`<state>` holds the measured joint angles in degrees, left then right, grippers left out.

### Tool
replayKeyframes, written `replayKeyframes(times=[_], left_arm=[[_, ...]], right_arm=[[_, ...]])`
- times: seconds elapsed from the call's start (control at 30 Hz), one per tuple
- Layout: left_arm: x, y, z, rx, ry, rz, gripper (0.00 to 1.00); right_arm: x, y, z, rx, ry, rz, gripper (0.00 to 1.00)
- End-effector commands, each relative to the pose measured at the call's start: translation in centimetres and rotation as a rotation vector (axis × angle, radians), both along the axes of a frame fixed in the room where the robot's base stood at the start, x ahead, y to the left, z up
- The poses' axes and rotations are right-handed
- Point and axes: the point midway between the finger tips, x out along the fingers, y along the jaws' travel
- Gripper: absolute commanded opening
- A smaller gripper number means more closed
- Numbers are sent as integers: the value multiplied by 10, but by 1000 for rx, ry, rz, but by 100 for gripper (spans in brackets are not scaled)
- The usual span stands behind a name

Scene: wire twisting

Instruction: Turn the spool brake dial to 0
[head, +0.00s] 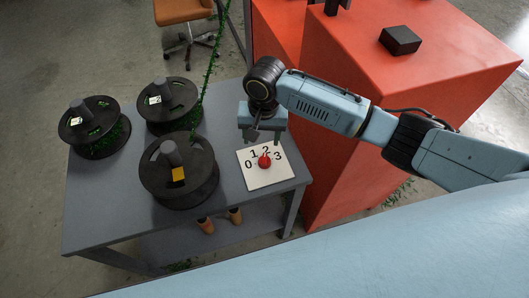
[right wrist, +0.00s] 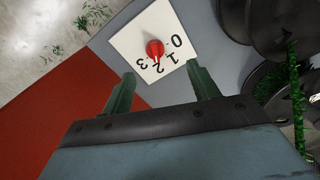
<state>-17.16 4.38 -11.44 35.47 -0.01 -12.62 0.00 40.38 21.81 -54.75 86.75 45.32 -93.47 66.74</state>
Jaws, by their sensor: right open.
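The spool brake dial is a red knob (head: 264,161) on a white square plate (head: 271,181) marked 0, 1, 2 and 3, on the grey table's right end. The knob seems to point at about 2. In the right wrist view, the knob (right wrist: 155,48) and the plate (right wrist: 128,43) lie just beyond my fingertips. My right gripper (head: 264,137) is open and empty, above the plate's far side and apart from the knob. Its two fingers (right wrist: 160,75) also show in the right wrist view. My left gripper is out of view.
Three black spools stand on the grey table (head: 100,215), the nearest (head: 190,195) just left of the plate. A green strand (head: 214,55) rises from the spools. Large red blocks (head: 345,150) stand right of the table, one with a black box (head: 400,40) on top.

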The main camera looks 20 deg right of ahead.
Motion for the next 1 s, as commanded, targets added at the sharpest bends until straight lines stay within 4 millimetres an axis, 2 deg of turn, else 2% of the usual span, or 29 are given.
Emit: replayKeyframes(times=[0.1,0.27,0.37,0.7,0.83,1.0], left_arm=[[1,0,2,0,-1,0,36],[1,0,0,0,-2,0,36],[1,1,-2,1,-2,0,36],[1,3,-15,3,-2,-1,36],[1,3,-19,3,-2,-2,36],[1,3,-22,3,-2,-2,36]], right_arm=[[10,-9,13,-37,11,-53,60],[12,-13,7,-49,18,-75,60],[11,-12,-8,-48,20,-75,60],[11,-12,-79,-47,18,-74,60],[12,-12,-100,-47,17,-73,60],[12,-12,-115,-45,16,-72,60]])
